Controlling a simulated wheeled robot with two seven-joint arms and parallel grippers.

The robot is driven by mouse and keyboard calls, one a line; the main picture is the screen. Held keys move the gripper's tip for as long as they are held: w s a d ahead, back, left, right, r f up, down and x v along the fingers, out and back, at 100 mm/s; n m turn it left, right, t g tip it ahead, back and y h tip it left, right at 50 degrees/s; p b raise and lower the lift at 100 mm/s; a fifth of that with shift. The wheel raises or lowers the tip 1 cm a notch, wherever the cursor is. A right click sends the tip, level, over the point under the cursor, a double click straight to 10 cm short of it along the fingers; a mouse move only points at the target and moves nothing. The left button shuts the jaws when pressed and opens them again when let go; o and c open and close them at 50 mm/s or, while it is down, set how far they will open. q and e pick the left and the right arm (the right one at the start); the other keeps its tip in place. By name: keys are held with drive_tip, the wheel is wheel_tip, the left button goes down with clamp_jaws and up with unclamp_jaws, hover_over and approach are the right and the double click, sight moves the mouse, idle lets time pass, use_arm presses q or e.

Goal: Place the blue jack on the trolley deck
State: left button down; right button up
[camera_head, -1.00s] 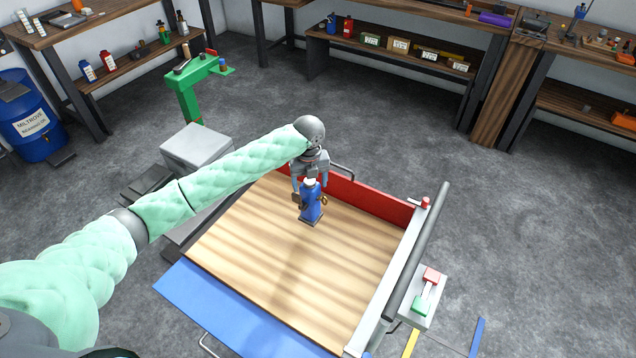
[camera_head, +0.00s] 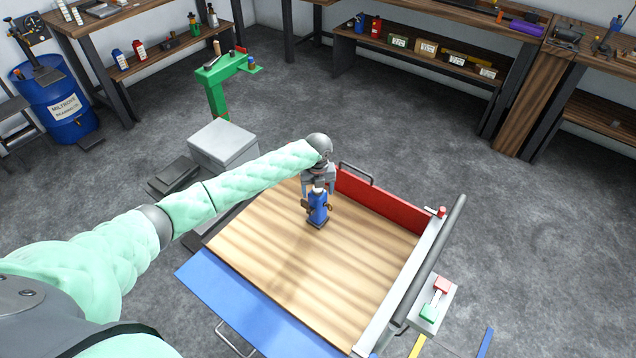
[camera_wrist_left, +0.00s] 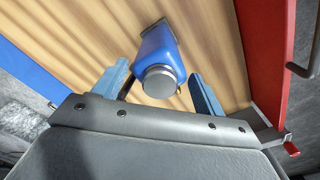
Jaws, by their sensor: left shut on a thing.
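The blue jack (camera_head: 317,208) is upright over the wooden trolley deck (camera_head: 290,270), near the red wall at the back. Its base looks at or very near the deck; I cannot tell if it touches. My left gripper (camera_head: 318,186) comes from above and is shut on the jack's upper part. In the left wrist view the jack (camera_wrist_left: 160,55) shows its round grey top between the two blue fingers of the gripper (camera_wrist_left: 160,88), with the wooden deck behind. My right gripper is not in view.
A red wall (camera_head: 375,207) bounds the deck's back, and a blue panel (camera_head: 235,305) its front. A grey rail (camera_head: 430,270) and a box with red and green buttons (camera_head: 438,300) stand at the right. A green stand (camera_head: 218,85) and grey box (camera_head: 222,143) lie beyond.

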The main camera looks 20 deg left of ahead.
use_arm(q)
drive_tip(key=shift+f, duration=0.15)
drive_tip(key=c, duration=0.6)
unclamp_jaws()
drive_tip(key=shift+f, duration=0.2)
drive_tip(key=o, duration=0.4)
drive_tip(key=shift+r, duration=0.1)
drive_tip(key=shift+o, duration=0.2)
